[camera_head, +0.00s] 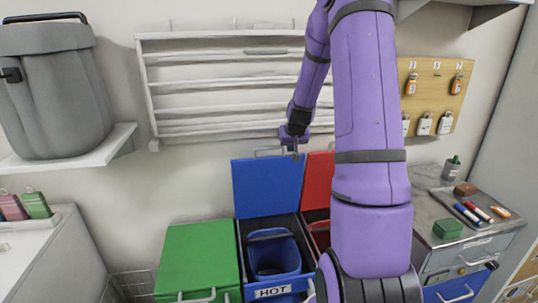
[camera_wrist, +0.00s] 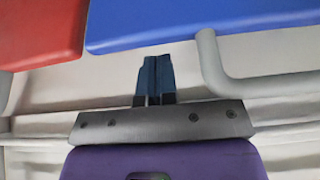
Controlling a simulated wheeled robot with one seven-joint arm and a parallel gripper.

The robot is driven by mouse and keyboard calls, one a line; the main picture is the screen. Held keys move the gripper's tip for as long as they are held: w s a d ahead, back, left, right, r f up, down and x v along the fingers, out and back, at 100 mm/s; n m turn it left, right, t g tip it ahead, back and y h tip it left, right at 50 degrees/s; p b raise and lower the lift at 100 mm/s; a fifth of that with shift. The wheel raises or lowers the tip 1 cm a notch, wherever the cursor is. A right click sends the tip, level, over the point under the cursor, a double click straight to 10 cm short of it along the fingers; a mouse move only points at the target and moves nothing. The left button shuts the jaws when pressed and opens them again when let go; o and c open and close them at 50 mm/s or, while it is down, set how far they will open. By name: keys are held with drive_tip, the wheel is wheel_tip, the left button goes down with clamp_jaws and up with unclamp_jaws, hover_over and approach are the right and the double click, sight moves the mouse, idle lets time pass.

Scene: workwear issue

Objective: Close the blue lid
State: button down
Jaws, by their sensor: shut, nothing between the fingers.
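The blue lid (camera_head: 268,186) stands open and upright against the wall, above a blue bin (camera_head: 272,255) in an open compartment labelled HOT. A grey bar handle runs along the lid's top edge. My gripper (camera_head: 295,155) is at the lid's top right corner, near the handle. In the wrist view my gripper (camera_wrist: 155,62) is shut and empty, its tips just short of the blue lid (camera_wrist: 180,22). The lid's handle (camera_wrist: 215,70) lies to the right of the fingers, apart from them.
The red lid (camera_head: 318,180) also stands open, close on the right, partly hidden by my arm. A green lid (camera_head: 198,258) is closed on the left. A slatted rack (camera_head: 200,72) hangs on the wall behind. A worktop with markers (camera_head: 470,211) stands at right.

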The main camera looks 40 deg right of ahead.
drive_tip(key=shift+s+a+f, duration=0.15)
drive_tip(key=shift+s+f, duration=0.15)
drive_tip(key=shift+f, duration=0.3)
drive_tip(key=shift+s+a+f, duration=0.15)
drive_tip(key=shift+s+f, duration=0.15)
drive_tip(key=shift+f, duration=0.3)
drive_tip(key=shift+s+a+f, duration=0.55)
drive_tip(key=shift+s+a, duration=1.8)
drive_tip(key=shift+s, duration=1.45)
wheel_tip(320, 180, up, 10)
drive_tip(key=shift+r, duration=0.15)
drive_tip(key=shift+a, duration=0.1)
drive_tip(key=s+a+r+n+y, duration=0.1)
drive_tip(key=s+a+r+n, duration=0.1)
drive_tip(key=a+r, duration=0.5)
drive_tip(key=s+a+r+n, duration=0.1)
drive_tip(key=s+a+r, duration=0.15)
drive_tip(key=a, duration=0.85)
drive_tip(key=s+a+r+n+y, duration=0.2)
drive_tip(key=s+a+r+n, duration=0.1)
drive_tip(key=s+a, duration=0.8)
drive_tip(key=shift+s+a+r, duration=0.15)
drive_tip(key=shift+s+r, duration=0.5)
drive_tip(key=shift+s, duration=0.55)
